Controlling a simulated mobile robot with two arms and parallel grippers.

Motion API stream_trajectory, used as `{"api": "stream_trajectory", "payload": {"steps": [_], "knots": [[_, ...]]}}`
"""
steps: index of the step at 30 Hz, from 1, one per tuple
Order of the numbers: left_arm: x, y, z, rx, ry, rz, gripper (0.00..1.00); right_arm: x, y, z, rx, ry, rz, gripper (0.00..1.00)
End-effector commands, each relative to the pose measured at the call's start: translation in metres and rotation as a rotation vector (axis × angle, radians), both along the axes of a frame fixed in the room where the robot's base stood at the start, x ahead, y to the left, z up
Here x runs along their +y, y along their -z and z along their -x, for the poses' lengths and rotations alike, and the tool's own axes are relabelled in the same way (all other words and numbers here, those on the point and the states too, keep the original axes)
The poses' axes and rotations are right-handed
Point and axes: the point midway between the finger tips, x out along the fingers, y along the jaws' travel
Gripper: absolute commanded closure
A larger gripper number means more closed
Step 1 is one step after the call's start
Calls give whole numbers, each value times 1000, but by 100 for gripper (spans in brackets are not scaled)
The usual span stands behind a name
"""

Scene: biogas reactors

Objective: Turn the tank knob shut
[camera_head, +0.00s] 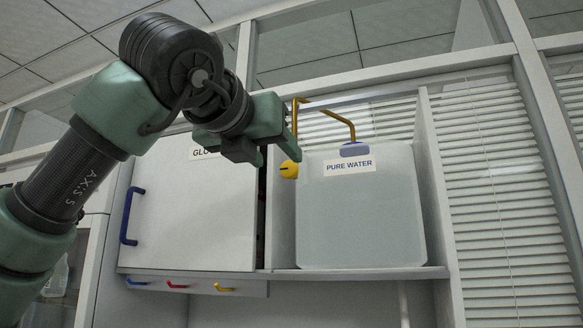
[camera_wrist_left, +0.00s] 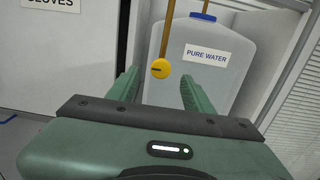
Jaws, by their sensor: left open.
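The yellow round tank knob (camera_head: 289,170) hangs at the lower end of a bent yellow pipe (camera_head: 340,117), in front of the left side of the translucent tank labelled PURE WATER (camera_head: 360,220). A dark slot shows on its face. My left gripper (camera_head: 277,158) is open and empty, just above and left of the knob in the head view. In the left wrist view the knob (camera_wrist_left: 160,69) appears between the tips of the two green fingers (camera_wrist_left: 158,76), nearer the left one. I see no finger touching it; the exact depth gap is hard to tell. My right gripper is out of view.
A white cabinet door (camera_head: 185,220) with a blue handle (camera_head: 131,216) stands left of the tank, its GLOVES label partly hidden by my arm. Below are small blue, red and yellow handles (camera_head: 178,285). A white side panel (camera_head: 433,190) and blinds (camera_head: 500,190) lie right.

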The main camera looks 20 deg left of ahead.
Motion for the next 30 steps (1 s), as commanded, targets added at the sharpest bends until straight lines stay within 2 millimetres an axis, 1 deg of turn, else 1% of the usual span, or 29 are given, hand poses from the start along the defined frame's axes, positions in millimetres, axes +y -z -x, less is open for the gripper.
{"api": "stream_trajectory", "payload": {"steps": [1, 3, 6, 8, 11, 15, 18, 20, 22, 23, 24, 26, 27, 28, 30], "knots": [[0, -3, -10, 4, 0, -1, 49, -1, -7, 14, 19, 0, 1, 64], [-1, -3, -22, 6, 0, -2, 49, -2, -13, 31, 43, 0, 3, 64], [-2, -2, -38, 6, 1, -2, 49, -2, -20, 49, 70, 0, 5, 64], [-2, -2, -46, 5, 2, -2, 49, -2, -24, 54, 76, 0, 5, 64], [-3, -1, -57, 5, 3, -2, 49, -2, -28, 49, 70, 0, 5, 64], [-3, 0, -63, 3, 4, -1, 49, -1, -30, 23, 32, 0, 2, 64], [-3, 1, -63, 2, 4, -1, 49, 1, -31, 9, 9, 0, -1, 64], [-3, 1, -63, 2, 4, -1, 49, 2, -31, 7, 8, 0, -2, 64], [-3, 1, -63, 2, 4, -2, 49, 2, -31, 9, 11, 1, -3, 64], [-3, 1, -63, 2, 4, -2, 57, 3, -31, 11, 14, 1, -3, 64], [-3, 1, -63, 2, 4, -2, 68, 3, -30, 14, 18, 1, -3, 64], [-3, 1, -63, 2, 4, -2, 85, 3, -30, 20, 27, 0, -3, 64], [-3, 1, -63, 3, 4, -2, 96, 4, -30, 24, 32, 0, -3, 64], [-3, 1, -63, 3, 4, -2, 100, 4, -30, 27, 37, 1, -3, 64], [-3, 1, -63, 3, 4, -2, 100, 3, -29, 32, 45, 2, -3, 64]]}}
